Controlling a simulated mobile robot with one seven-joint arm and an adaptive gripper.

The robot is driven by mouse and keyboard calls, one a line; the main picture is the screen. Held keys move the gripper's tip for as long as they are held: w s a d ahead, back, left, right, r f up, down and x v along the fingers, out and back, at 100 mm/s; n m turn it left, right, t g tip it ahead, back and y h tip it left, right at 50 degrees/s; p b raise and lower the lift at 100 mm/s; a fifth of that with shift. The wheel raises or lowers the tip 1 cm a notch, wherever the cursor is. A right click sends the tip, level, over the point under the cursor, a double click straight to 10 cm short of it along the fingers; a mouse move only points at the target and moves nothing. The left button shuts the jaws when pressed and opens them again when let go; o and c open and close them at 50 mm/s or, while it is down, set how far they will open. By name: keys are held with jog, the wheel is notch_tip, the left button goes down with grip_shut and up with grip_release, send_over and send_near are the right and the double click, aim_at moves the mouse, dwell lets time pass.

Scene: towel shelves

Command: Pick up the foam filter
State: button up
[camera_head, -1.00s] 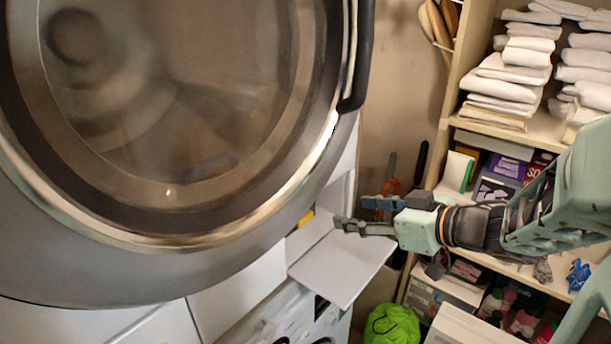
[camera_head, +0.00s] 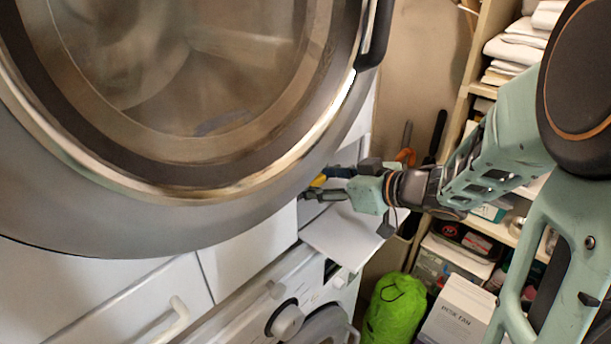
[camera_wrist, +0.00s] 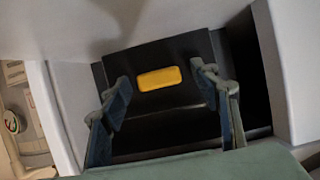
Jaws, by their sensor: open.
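A yellow rounded bar (camera_wrist: 160,78) sits on the face of a dark block (camera_wrist: 120,68) inside a white-walled compartment. I take these to be the foam filter, but cannot tell whether it is the bar, the block or both. The bar shows small in the head view (camera_head: 318,181), beside my fingers. My gripper (camera_head: 314,184) reaches left into the compartment opening below the big round door. In the wrist view my gripper (camera_wrist: 160,84) is open, one finger on each side of the bar, with gaps on both sides. Nothing is held.
A white flap (camera_head: 345,238) hangs open just below my gripper. The large round machine door (camera_head: 200,190) is close above and left. Shelves with towels (camera_head: 518,48) stand to the right. A green bag (camera_head: 393,308) and a fan box (camera_head: 458,312) are below.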

jog(key=shift+c, duration=0.3)
jog(key=c, duration=1.2)
jog(key=shift+r, duration=0.1)
